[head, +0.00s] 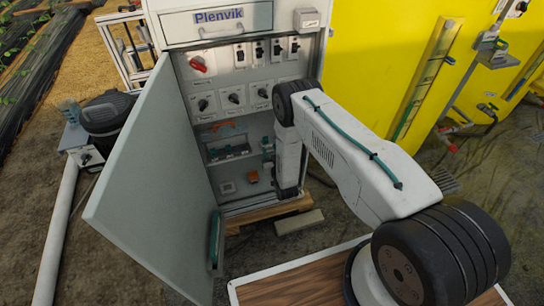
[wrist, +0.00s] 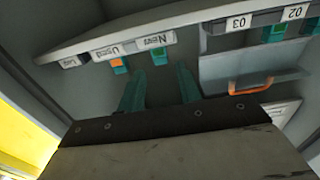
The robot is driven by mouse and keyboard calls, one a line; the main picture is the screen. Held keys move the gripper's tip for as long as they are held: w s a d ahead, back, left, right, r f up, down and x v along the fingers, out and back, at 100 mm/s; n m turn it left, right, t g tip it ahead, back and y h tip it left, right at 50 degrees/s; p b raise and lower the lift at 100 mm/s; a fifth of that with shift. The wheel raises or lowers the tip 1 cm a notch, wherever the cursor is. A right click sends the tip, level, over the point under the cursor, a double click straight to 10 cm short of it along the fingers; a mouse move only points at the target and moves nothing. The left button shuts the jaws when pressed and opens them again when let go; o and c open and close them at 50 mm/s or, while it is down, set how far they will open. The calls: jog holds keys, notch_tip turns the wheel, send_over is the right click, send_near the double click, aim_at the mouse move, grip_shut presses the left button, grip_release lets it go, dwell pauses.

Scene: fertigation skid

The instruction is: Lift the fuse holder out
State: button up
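My gripper (wrist: 160,88) shows in the wrist view as two teal fingers spread apart, with nothing visible between them. It is inside the open cabinet, just short of a labelled strip. On that strip, a teal piece with an orange block (wrist: 118,63) sits at the "Used" label, and one with a green block (wrist: 158,55) sits near "New". Another teal piece (wrist: 275,33) sits by the labels "02" and "03". I cannot tell which of these is the fuse holder. In the head view, a dark row with teal parts (head: 229,151) shows in the cabinet; my arm hides the fingers.
An orange handle (wrist: 250,86) edges a pale panel right of my fingers; an orange handle (head: 222,126) also shows in the head view. The cabinet door (head: 150,190) stands open at left. Switches (head: 233,97) line the panel above. Yellow tanks (head: 400,60) stand right.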

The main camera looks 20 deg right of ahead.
aim_at(266, 141)
jog(key=shift+w, duration=2.65)
jog(key=shift+c, duration=0.3)
grip_shut()
jog(key=shift+r, duration=1.2)
jog(key=s, duration=0.7)
